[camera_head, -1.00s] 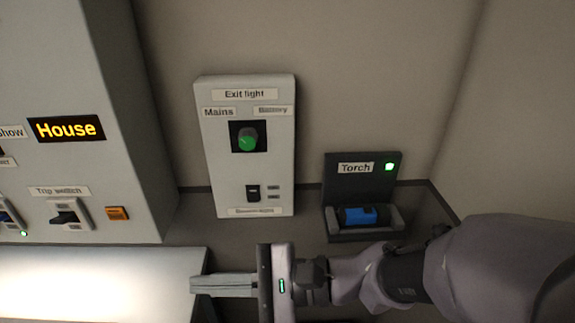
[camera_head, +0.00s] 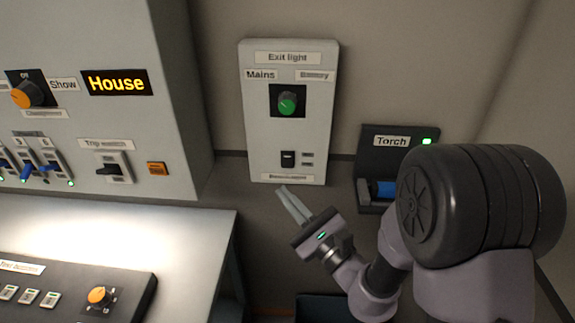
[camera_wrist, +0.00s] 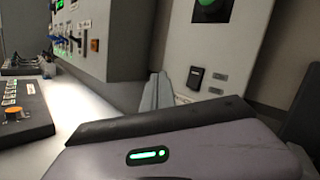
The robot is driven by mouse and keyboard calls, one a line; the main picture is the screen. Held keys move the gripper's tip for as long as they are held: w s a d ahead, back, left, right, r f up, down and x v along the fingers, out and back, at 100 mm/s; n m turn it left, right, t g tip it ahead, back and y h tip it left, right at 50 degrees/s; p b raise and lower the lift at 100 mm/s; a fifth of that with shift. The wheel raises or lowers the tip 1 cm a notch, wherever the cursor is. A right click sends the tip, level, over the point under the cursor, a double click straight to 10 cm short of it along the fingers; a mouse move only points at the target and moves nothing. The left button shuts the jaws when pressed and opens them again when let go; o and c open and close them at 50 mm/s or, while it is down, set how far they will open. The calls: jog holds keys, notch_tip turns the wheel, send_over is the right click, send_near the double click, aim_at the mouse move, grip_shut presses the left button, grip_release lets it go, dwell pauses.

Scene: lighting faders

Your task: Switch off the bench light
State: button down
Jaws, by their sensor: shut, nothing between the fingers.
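My gripper (camera_head: 284,190) is shut and empty, its fingers pointing up and left, just below the Exit light panel in the picture. The fingers also show in the wrist view (camera_wrist: 157,92). Whether they touch the panel I cannot tell. The bench (camera_head: 200,226) has a bright lit patch. The Exit light panel (camera_head: 255,120) has a green-faced knob (camera_head: 287,106) and a small black rocker switch (camera_head: 288,159), also in the wrist view (camera_wrist: 195,77). The label below the rocker is too blurred to read. No control in view is legibly labelled bench light.
A grey cabinet at left holds a House display (camera_head: 116,82), an orange knob (camera_head: 27,96), blue-handled faders (camera_head: 27,170), a trip switch (camera_head: 110,170) and an orange button (camera_head: 157,168). A console (camera_head: 122,287) lies on the bench. A torch holder (camera_head: 376,141) is partly behind my arm.

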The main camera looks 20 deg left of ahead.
aim_at(287, 161)
jog(key=w, duration=0.2)
jog(key=w+a+p, duration=0.1)
jog(key=w, duration=0.2)
jog(key=w+f+p, duration=0.1)
jog(key=w, duration=0.1)
jog(key=shift+w+a, duration=0.4)
jog(key=shift+w, duration=0.15)
dwell(1.5)
jog(key=shift+w+a, duration=0.1)
jog(key=shift+w, duration=0.15)
jog(key=shift+w+a+f, duration=0.1)
jog(key=shift+w, duration=0.2)
dwell(0.5)
jog(key=shift+s, duration=0.15)
jog(key=shift+s+d, duration=0.2)
jog(key=shift+s, duration=0.35)
